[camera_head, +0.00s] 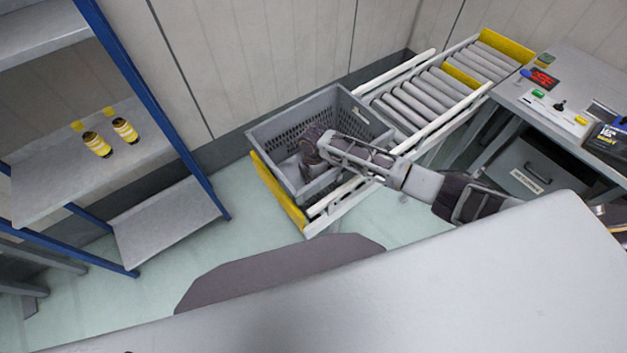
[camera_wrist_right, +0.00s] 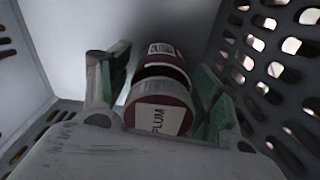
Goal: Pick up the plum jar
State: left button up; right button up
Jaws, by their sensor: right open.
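The plum jar (camera_wrist_right: 160,112) lies inside the grey crate, its dark red end with a white PLUM label facing my right wrist camera. A second white label shows farther back, beyond a dark band; I cannot tell if it belongs to the same jar. My right gripper (camera_wrist_right: 160,92) is open, with one green-padded finger on each side of the jar. In the head view my right gripper (camera_head: 311,153) is down inside the grey crate (camera_head: 268,131) and the jar is hidden there. My left gripper is not in view.
The crate's perforated walls (camera_wrist_right: 262,60) rise close around my right gripper. The crate sits on a roller conveyor (camera_head: 430,97). A shelf rack (camera_head: 50,185) at left holds two yellow-and-black jars (camera_head: 97,144). A cluttered bench (camera_head: 575,85) stands at right.

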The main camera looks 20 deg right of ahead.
dwell(0.4)
jog(key=c, duration=1.1)
jog(key=shift+o, duration=0.2)
jog(key=shift+r, duration=5.05)
